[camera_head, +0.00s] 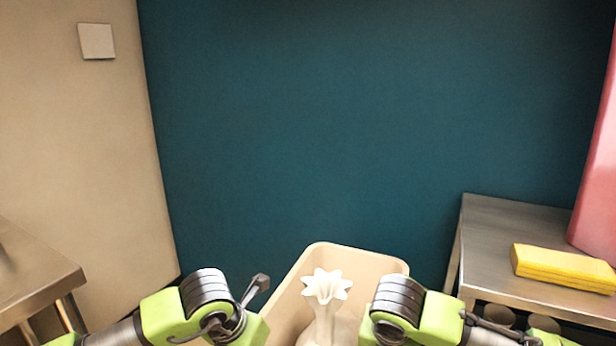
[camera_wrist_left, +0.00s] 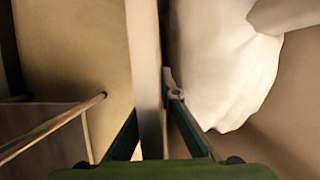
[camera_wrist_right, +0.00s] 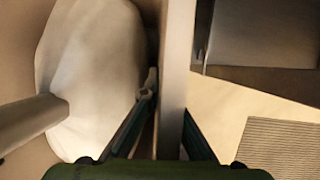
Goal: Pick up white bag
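The white bag (camera_head: 325,312) stands upright inside a beige bin (camera_head: 350,253) at the bottom middle of the head view, its top gathered into a flared tuft. The bag also shows in the left wrist view (camera_wrist_left: 225,65) and the right wrist view (camera_wrist_right: 95,60). My left gripper (camera_wrist_left: 152,100) has its fingers on both sides of the bin's left wall and appears shut on it. My right gripper (camera_wrist_right: 170,95) appears shut on the right wall likewise. Neither gripper touches the bag. In the head view the fingers are hidden behind my wrists.
A metal table (camera_head: 500,225) at the right holds a yellow block (camera_head: 565,268) and a pink object (camera_head: 598,185). Another metal table (camera_head: 35,275) stands at the left. A dark teal wall (camera_head: 350,120) is behind the bin.

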